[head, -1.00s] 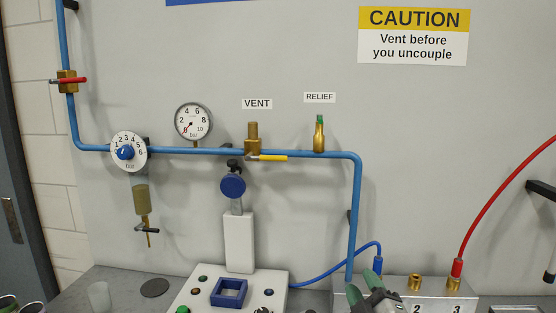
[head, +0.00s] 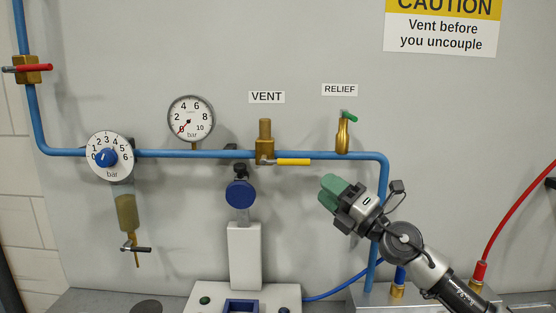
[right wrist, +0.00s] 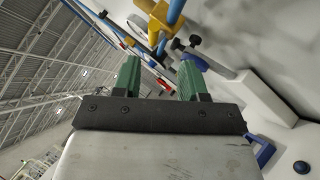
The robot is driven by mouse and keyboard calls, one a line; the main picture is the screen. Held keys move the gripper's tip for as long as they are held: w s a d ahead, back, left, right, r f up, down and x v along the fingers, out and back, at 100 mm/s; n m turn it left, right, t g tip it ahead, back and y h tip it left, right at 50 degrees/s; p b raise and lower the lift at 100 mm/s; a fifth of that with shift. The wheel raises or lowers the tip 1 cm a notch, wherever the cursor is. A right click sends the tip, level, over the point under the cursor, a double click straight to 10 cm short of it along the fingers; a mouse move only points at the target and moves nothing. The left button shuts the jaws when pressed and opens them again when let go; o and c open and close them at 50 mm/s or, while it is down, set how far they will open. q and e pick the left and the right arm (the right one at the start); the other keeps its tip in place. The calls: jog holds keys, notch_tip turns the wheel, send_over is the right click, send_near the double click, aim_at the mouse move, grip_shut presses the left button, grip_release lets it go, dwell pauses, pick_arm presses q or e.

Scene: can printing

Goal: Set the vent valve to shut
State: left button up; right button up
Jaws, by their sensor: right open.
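The vent valve (head: 265,142) is a brass body on the blue pipe, below the VENT label (head: 267,97). Its yellow handle (head: 292,161) points right, in line with the pipe. In the right wrist view the brass valve (right wrist: 163,22) shows at the top, beyond the fingertips. My right gripper (head: 330,188), with green fingers, is open and empty. It is below and to the right of the yellow handle, apart from it. In the right wrist view its two green fingers (right wrist: 160,75) stand apart with nothing between them. My left gripper is not in view.
The brass relief valve (head: 342,136) with a green lever stands just right of the vent valve. The blue pipe (head: 372,210) bends down behind my right gripper. A gauge (head: 191,119), a regulator dial (head: 109,156) and a blue round knob (head: 240,193) are to the left.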

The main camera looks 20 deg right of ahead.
aim_at(299, 162)
jog(key=r, duration=0.1)
jog(key=w+a+r+p, duration=0.1)
jog(key=w+r+p, duration=0.1)
jog(key=shift+w+a+r, duration=0.1)
jog(key=shift+w+a, duration=0.15)
jog(key=shift+a, duration=0.1)
jog(key=x, duration=0.3)
jog(key=p+x, duration=0.1)
jog(key=x, duration=0.1)
jog(key=shift+w+a+f, duration=0.1)
jog(key=shift+f, duration=0.35)
jog(key=shift+w, duration=0.1)
jog(key=shift+c, duration=1)
jog(key=c, duration=0.5)
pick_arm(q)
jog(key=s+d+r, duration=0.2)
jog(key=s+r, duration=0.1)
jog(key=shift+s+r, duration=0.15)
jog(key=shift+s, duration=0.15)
pick_arm(e)
grip_shut()
